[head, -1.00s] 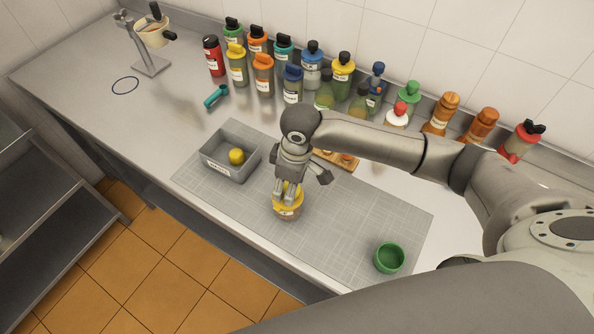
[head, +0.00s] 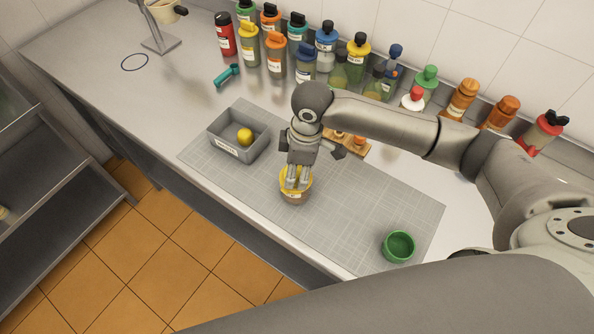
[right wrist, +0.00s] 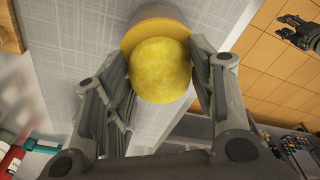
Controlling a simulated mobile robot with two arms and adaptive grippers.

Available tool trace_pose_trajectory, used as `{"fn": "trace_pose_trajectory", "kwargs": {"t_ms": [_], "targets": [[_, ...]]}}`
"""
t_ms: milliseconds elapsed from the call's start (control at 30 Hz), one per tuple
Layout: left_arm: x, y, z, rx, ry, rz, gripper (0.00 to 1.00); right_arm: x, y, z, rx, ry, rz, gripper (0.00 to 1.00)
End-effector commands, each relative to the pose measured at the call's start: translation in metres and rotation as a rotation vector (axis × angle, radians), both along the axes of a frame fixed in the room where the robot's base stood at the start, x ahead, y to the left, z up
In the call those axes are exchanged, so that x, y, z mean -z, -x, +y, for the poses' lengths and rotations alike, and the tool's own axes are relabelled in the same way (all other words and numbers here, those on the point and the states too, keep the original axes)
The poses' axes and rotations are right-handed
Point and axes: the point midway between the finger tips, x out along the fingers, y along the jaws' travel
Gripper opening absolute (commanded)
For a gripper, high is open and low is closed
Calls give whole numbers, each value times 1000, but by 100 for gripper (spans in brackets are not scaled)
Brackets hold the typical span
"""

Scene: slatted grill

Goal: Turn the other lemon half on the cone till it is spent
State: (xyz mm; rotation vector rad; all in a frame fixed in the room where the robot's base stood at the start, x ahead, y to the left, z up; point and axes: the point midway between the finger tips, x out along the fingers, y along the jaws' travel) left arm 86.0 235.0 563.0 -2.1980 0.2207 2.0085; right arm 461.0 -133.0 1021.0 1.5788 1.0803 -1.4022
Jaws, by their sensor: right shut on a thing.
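My right gripper (head: 297,181) points down over the juicer and is shut on a lemon half. In the right wrist view the lemon half (right wrist: 160,70) is a yellow dome between the two fingers. Behind it is the yellow top of the juicer (right wrist: 143,34) with a tan base. The cone is hidden under the lemon half. The juicer (head: 294,197) stands on the grey gridded mat. A gripper that looks like my left one (right wrist: 298,32) shows at the top right of the right wrist view, away from the juicer; its finger opening is unclear.
A grey bin (head: 222,150) with a yellow lemon piece (head: 245,136) inside stands left of the juicer. A green bowl (head: 399,246) is on the mat's right. A wooden board (head: 354,148) lies behind my wrist. Several bottles line the wall. The mat (head: 345,215) between juicer and bowl is clear.

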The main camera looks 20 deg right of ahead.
Motion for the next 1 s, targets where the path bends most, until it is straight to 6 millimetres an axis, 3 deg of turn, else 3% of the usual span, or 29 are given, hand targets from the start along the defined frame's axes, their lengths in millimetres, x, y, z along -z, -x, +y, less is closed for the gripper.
{"fn": "trace_pose_trajectory", "kwargs": {"t_ms": [667, 1000], "targets": [[5, 0, -1, 1, 1, -1, 40, -3, -1, -1, -21, 0, -2, 23], [14, -1, -1, 1, 0, -2, 40, -37, -7, -12, 230, 5, 6, 23]]}}
